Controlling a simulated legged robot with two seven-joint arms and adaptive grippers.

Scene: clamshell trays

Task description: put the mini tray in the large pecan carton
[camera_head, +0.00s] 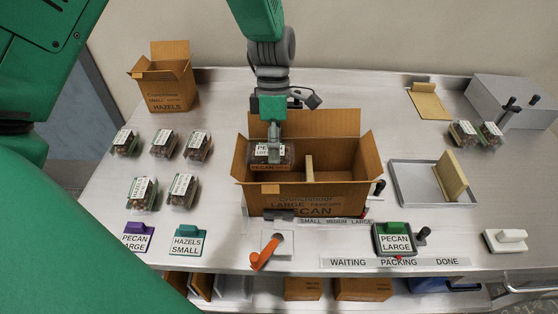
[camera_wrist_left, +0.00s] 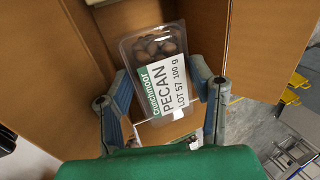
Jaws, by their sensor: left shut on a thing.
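A clear clamshell tray of brown pecans, labelled PECAN, LOT 57, 100 g, shows in the left wrist view (camera_wrist_left: 155,72) and in the head view (camera_head: 262,155). My left gripper (camera_head: 273,145) points down and is shut on this tray, with a finger on either side of it in the wrist view. The large pecan carton (camera_head: 330,196) stands open on the bench, its flaps spread. The held tray is at the carton's left part, left of a wooden divider (camera_head: 309,168). I cannot tell whether it touches the carton floor. My right gripper is not in view.
Several hazel clamshells (camera_head: 163,144) lie left of the carton, near a small hazels carton (camera_head: 166,84). A grey tray with a wooden block (camera_head: 452,176) is at right. A green PECAN LARGE stamp (camera_head: 394,239) and an orange-handled tool (camera_head: 265,252) lie in front.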

